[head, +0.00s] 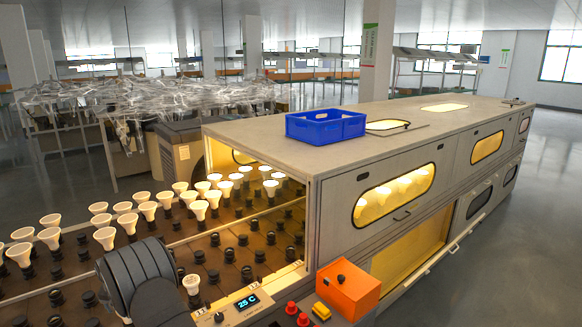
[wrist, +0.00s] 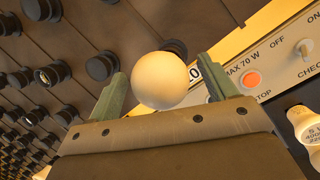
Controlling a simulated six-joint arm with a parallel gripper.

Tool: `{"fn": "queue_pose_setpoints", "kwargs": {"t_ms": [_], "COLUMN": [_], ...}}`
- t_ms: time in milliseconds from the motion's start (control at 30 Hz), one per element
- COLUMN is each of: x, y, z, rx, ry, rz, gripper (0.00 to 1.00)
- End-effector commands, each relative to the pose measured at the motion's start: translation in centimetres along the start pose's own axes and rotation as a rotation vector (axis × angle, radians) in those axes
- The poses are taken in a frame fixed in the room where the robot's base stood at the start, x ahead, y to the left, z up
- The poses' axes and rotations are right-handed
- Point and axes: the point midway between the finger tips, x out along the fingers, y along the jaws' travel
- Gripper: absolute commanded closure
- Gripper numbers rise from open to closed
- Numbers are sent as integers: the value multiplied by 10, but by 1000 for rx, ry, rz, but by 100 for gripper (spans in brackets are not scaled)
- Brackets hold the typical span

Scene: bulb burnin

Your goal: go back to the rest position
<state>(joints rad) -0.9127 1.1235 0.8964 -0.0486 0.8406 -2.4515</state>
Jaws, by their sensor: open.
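In the wrist view, the two green fingers of my gripper (wrist: 162,70) stand apart. A round white bulb (wrist: 160,82) shows between them, with gaps to the fingers on both sides. Its base is hidden, so I cannot tell whether it sits in a socket. In the head view, my dark arm fills the lower left and the fingers cannot be made out. A white bulb (head: 191,284) shows just right of the arm.
Rows of lit bulbs (head: 148,209) and empty black sockets (head: 228,255) cover the brown board. A control panel (wrist: 255,75) lies close right of my gripper. A blue crate (head: 325,127) stands on the cabinet top. An orange box (head: 347,290) stands at the front.

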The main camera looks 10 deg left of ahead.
Motion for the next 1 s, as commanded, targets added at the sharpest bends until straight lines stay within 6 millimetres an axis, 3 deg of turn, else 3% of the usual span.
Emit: {"fn": "queue_pose_setpoints", "kwargs": {"t_ms": [100, 567, 733, 1000], "x": [23, -66, -63, -63], "y": [-1, 13, -8, -16], "z": [-1, 22, 29, 32], "rx": [0, 0, 49, 73], "ry": [2, -2, -4, -8], "rz": [-2, 2, -16, -22], "gripper": [22, 22, 22, 22]}}
